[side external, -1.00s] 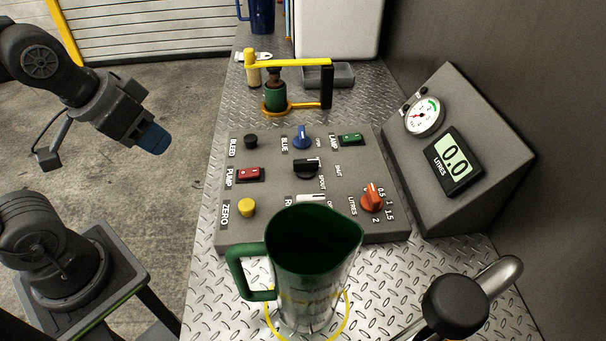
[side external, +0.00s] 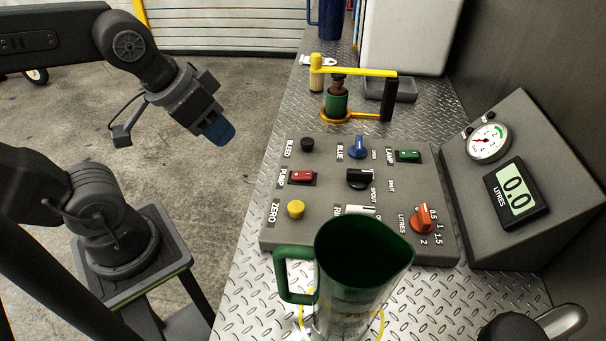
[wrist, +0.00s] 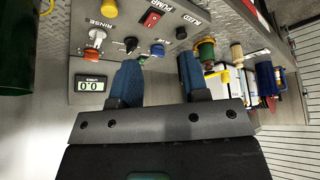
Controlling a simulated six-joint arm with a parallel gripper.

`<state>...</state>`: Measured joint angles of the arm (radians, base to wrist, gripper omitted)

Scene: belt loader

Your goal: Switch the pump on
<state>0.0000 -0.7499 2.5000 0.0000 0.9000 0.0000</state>
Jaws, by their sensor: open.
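The pump switch (side external: 302,177) is a red rocker on the left side of the grey control panel (side external: 400,178), beside its PUMP label. It also shows in the wrist view (wrist: 151,18), at the top. Which side of the rocker is pressed is too small to tell. My gripper (side external: 219,132) is in the air to the left of the panel, apart from the switch. Its blue fingers also show in the wrist view (wrist: 160,75), spread apart with nothing between them. The litre display (side external: 516,192) reads 0.0.
Near the switch are the black BLEED button (side external: 307,144), yellow ZERO button (side external: 296,209), black spout knob (side external: 358,179) and blue knob (side external: 358,147). A green-rimmed jug (side external: 362,285) stands in front of the panel. A yellow-armed fixture (side external: 352,71) stands behind it.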

